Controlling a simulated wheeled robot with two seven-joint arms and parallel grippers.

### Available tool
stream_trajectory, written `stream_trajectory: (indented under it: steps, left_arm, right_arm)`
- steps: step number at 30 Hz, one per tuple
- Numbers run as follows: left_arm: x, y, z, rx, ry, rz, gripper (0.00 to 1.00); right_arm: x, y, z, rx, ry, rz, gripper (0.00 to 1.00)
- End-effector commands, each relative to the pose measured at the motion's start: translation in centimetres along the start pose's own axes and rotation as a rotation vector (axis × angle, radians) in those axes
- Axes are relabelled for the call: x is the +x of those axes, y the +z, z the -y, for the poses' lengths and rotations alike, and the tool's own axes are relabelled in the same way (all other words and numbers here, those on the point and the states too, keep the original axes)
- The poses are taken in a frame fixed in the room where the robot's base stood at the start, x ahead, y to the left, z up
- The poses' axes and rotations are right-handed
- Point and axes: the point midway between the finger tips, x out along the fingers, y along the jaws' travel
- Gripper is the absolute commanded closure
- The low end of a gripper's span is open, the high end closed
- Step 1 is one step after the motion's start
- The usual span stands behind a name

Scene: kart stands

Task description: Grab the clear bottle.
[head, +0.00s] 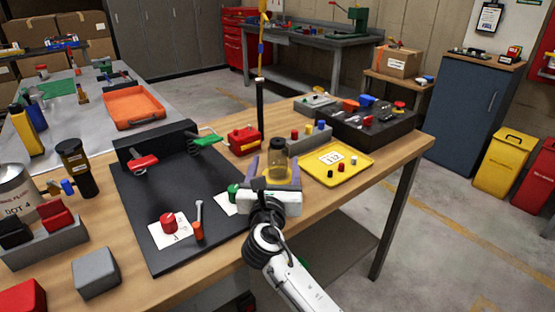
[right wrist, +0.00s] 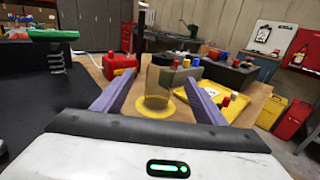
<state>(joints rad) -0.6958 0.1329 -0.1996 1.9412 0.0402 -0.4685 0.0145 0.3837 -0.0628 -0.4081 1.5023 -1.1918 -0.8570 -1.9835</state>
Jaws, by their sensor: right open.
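The clear bottle (head: 277,158) is see-through with a brownish tint and a dark cap. It stands upright on a round yellow spot on the wooden bench; it also shows in the right wrist view (right wrist: 158,80). My right gripper (head: 276,170) comes in from the front, its purple fingers spread with one on each side of the bottle in the picture. In the right wrist view the fingers (right wrist: 160,88) show a gap on both sides of the bottle, with no contact visible. How deep the bottle sits between them is hard to tell. My left gripper is not in view.
A yellow tray (head: 359,164) with small pieces lies right of the bottle. A grey block with coloured knobs (head: 309,139) stands close behind it. A black board (head: 150,215) with clamps is left.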

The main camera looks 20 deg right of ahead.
Motion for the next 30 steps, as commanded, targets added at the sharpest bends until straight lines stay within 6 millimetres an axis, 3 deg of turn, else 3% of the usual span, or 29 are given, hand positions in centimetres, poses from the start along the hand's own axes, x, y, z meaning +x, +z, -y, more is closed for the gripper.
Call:
stream_trajectory:
  steps: [9, 18, 26, 30]
  left_arm:
    - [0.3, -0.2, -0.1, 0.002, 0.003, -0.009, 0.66]
    - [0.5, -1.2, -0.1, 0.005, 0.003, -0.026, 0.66]
    - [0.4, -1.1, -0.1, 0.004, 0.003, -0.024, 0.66]
    - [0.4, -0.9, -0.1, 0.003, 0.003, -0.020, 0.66]
  right_arm:
    - [4.4, 0.2, 0.2, -0.001, -0.001, 0.000, 0.35]
    - [5.0, 0.2, 0.2, 0.000, 0.001, 0.000, 0.35]
    - [4.9, 0.2, 0.2, 0.000, 0.001, -0.001, 0.77]
    - [4.9, 0.2, 0.2, 0.000, 0.001, 0.000, 0.80]
